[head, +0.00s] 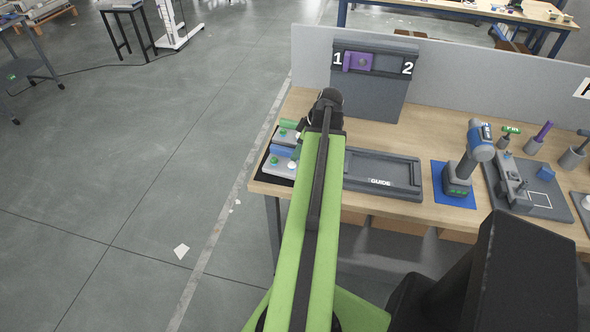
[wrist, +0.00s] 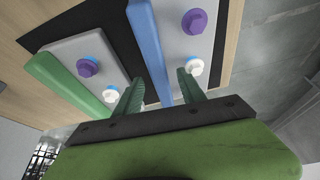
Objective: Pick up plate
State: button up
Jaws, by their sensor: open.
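Two grey plates lie side by side on a black mat (wrist: 114,40). One grey plate (wrist: 200,42) has a blue bar (wrist: 148,40), a purple knob and a white knob. The other grey plate (wrist: 90,52) has a green bar (wrist: 62,85) and similar knobs. In the head view the blue bar (head: 283,151) and green bar (head: 289,124) show at the bench's left end, partly hidden by my arm. My gripper (wrist: 160,90) is open, its green fingers on either side of the blue bar in the wrist view. I cannot tell whether they touch it.
A dark tray marked GUIDE (head: 412,193) lies right of my arm on the wooden bench (head: 300,105). A power drill (head: 465,160) stands on a blue mat further right. A panel marked 1 and 2 (head: 370,95) stands behind.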

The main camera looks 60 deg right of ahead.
jog(key=shift+w+f, duration=0.1)
jog(key=shift+f, duration=0.15)
jog(key=shift+c, duration=0.2)
grip_shut()
dwell(1.1)
